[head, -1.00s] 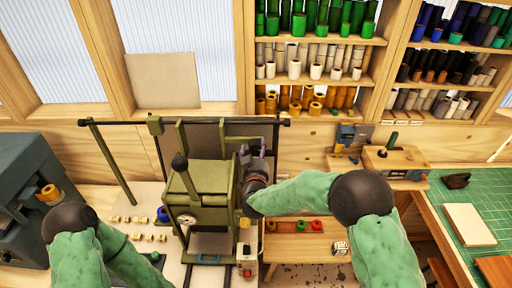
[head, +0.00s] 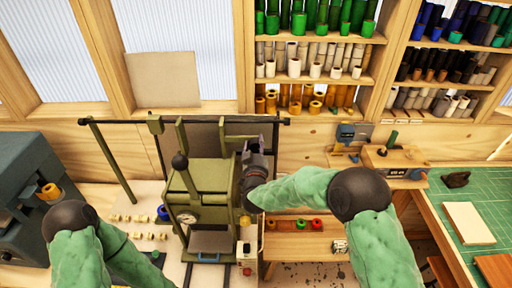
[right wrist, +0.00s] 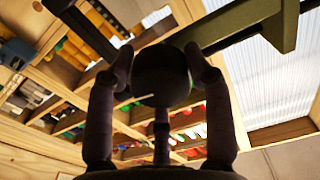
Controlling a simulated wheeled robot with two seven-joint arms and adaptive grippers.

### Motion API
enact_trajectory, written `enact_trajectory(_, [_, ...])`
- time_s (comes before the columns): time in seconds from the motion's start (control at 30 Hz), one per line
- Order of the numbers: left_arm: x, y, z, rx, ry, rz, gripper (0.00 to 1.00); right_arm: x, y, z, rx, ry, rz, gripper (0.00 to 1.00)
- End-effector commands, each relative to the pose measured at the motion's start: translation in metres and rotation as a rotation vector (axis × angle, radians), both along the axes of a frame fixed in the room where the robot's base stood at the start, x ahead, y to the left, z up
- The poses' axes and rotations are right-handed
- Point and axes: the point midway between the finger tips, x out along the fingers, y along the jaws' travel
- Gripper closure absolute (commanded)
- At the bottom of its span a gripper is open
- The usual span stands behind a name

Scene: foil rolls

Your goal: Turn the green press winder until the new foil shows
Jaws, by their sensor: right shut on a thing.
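The green press (head: 205,178) stands left of centre in the head view, with a dark bar (head: 215,121) across its top. My right gripper (head: 256,147) is at the press's upper right side. In the right wrist view my right gripper (right wrist: 162,72) has its two fingers closed on a dark round winder knob (right wrist: 160,85), one finger on each side. The knob is in shadow, and how it joins the press is hidden. I cannot make out the foil strip on the press. My left arm enters at lower left; its gripper is out of the picture.
Shelves of foil rolls (head: 310,50) stand behind. A grey machine (head: 30,170) is at the far left. A wooden tray with coloured rolls (head: 295,224) lies right of the press. A green cutting mat (head: 455,195) covers the right bench.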

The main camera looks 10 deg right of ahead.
Motion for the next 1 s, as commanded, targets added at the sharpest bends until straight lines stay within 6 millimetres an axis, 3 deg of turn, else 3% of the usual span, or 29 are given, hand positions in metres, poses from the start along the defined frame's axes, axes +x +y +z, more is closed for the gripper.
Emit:
enact_trajectory(0.67, [0.0,0.0,-0.012,0.0,0.0,0.0,0.6,-0.002,0.002,-0.009,0.055,0.003,0.004,0.81])
enact_trajectory(1.0, [0.0,0.0,-0.056,0.0,0.0,0.0,0.6,-0.002,0.003,-0.015,0.273,-0.04,0.005,0.81])
